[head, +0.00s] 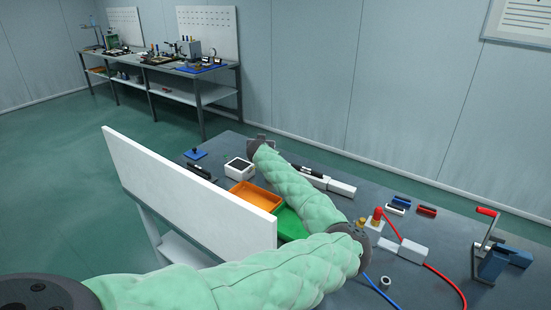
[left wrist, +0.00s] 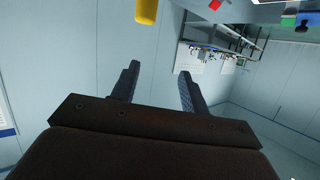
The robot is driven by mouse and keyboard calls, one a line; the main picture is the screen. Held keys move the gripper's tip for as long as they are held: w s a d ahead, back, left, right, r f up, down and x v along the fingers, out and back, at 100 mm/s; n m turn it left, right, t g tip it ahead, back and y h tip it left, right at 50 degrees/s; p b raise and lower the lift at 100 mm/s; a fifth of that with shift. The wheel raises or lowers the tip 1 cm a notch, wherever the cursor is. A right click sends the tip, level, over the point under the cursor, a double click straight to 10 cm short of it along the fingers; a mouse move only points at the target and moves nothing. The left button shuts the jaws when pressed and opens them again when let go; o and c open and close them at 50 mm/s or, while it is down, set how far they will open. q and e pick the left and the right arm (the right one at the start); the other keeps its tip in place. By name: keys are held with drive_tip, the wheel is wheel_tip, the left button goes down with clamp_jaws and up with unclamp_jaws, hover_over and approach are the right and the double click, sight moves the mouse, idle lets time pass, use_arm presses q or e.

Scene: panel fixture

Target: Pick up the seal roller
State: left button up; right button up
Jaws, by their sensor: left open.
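I cannot clearly tell which thing is the seal roller. A small pale ring-shaped piece with a dark centre (head: 385,283) lies near the front of the grey workbench (head: 455,222). A black elongated tool (head: 312,173) lies farther back beside white blocks. My left arm, in a green padded sleeve, reaches across the bench. My left gripper (head: 257,141) is small and partly hidden by the arm at the bench's far side. In the left wrist view the left gripper (left wrist: 159,72) has its fingers apart with nothing between them. My right gripper is not in view.
A white upright panel (head: 185,185) stands at the bench's left. Orange (head: 255,196) and green (head: 288,224) trays lie behind it. A red-handled crank fixture (head: 487,240) and red and blue hoses are at right. A second bench (head: 165,70) stands far back.

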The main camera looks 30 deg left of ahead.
use_arm(q)
drive_tip(key=s+d+f+h+p, duration=0.1)
drive_tip(key=s+d+f+h, duration=0.15)
drive_tip(key=f, duration=0.35)
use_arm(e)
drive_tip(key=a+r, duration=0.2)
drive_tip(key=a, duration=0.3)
use_arm(q)
drive_tip(key=shift+y, duration=0.55)
drive_tip(key=p+x, duration=0.1)
drive_tip(key=x, duration=0.1)
drive_tip(key=p+x, duration=0.1)
drive_tip(key=x, duration=0.1)
drive_tip(key=d+p+x, duration=0.1)
drive_tip(key=x, duration=0.1)
drive_tip(key=shift+w+a, duration=0.1)
drive_tip(key=shift+w, duration=0.3)
drive_tip(key=shift+w+a+f, duration=0.1)
drive_tip(key=shift+w+f, duration=0.25)
drive_tip(key=shift+w, duration=0.05)
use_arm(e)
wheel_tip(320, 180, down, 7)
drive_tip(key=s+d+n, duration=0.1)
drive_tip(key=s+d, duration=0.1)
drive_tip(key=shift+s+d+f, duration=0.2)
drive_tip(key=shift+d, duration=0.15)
use_arm(q)
clamp_jaws()
